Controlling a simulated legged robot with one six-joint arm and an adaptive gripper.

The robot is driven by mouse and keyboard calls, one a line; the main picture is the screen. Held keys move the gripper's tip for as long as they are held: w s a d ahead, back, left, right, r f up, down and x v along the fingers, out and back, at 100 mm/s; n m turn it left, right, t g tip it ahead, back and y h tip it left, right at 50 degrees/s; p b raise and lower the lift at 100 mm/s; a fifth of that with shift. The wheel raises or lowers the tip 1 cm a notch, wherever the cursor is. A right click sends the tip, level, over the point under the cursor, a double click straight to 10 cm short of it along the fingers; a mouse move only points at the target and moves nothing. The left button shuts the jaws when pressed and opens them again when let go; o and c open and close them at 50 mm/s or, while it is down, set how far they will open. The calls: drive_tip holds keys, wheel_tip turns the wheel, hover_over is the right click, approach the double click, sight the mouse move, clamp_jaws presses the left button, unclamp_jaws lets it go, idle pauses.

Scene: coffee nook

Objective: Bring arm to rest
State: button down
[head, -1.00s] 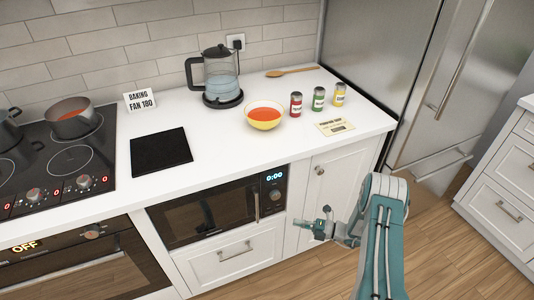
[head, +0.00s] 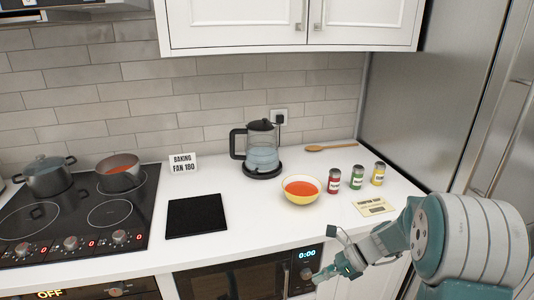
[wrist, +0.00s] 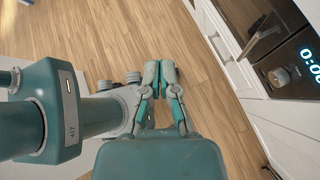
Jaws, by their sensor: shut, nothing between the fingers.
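My gripper (head: 327,275) is in front of the counter edge, near the microwave, in the head view. In the wrist view my gripper (wrist: 159,66) points over the wooden floor, its fingertips together and nothing between them. My teal and grey arm is folded at the right of the head view. It covers part of the cabinet front and the counter's right corner.
The counter (head: 240,220) holds a yellow bowl of red soup (head: 300,190), several cans, a card (head: 374,205), a kettle (head: 262,150), a wooden spoon (head: 331,148) and a black mat (head: 197,216). Pots stand on the cooktop (head: 80,220). The microwave (head: 240,275) is below; the fridge (head: 440,110) is right.

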drive_tip(key=s+d+r+n+t+h, duration=0.1)
drive_tip(key=s+r+n+t+h, duration=0.2)
drive_tip(key=s+r+n+h, duration=0.2)
drive_tip(key=s+d+r+n+t+h, duration=0.1)
drive_tip(key=s+r+n+t+h, duration=0.2)
drive_tip(key=s+r+n, duration=0.8)
drive_tip(key=s+n+h, duration=0.2)
drive_tip(key=s+n, duration=0.3)
drive_tip(key=shift+t+h, duration=0.3)
drive_tip(key=shift+h, duration=0.1)
drive_tip(key=shift+d+r, duration=0.1)
